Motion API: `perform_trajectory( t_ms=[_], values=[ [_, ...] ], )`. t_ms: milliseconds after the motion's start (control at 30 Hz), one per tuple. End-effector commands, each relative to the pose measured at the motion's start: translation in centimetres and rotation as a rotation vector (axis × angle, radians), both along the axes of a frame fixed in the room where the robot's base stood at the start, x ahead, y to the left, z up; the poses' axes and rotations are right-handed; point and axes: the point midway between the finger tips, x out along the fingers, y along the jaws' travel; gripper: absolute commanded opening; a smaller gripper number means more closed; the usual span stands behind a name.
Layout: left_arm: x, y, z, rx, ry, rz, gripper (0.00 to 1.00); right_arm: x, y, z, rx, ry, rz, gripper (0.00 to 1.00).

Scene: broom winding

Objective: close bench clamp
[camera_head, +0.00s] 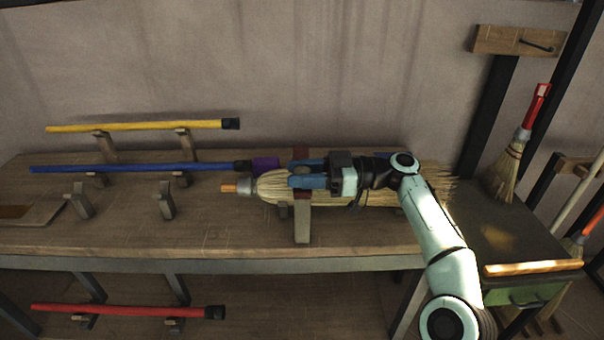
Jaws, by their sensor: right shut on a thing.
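The bench clamp (302,226) stands at the front middle of the workbench. Its pale upright shows in front, and a dark red part shows behind at the top. A straw broom head (273,187) lies on its side through the clamp, with its metal collar and wooden stub pointing left. My right gripper (304,172) reaches in from the right above the broom head. Its blue fingers are closed at the top of the clamp and hide much of it; the exact grip is hard to see. My left gripper is not in view.
A blue handle (135,168) and a yellow handle (140,126) rest on wooden holders at left. A purple piece (266,163) lies beside the clamp. A red handle (120,311) lies on the lower shelf. An upright broom (508,168) stands at right.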

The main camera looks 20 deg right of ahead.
Motion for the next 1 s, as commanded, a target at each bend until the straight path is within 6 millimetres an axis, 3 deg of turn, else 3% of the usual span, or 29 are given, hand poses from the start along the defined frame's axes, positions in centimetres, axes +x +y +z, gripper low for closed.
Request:
perform_trajectory(
  t_ms=[200, 233, 300, 667, 867, 1000],
  values=[
    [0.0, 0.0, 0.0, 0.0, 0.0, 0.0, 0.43, 0.0, 0.0, -0.3, -0.004, 0.003, 0.004, 0.0],
    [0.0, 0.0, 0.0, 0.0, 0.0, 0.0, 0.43, 0.0, 0.0, -0.3, -0.005, 0.005, 0.004, 0.43],
    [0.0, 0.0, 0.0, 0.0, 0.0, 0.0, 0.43, 0.0, 0.0, -0.3, -0.005, 0.005, 0.004, 0.63],
    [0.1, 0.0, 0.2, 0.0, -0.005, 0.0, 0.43, -0.1, -0.4, -0.2, -0.003, 0.005, 0.0, 0.63],
    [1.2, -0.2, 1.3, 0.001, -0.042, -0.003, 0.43, -0.9, -3.4, -0.1, -0.003, 0.005, -0.003, 0.63],
    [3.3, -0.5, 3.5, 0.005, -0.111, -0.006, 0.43, -1.8, -6.7, 0.1, -0.002, 0.005, -0.004, 0.63]
  ],
)
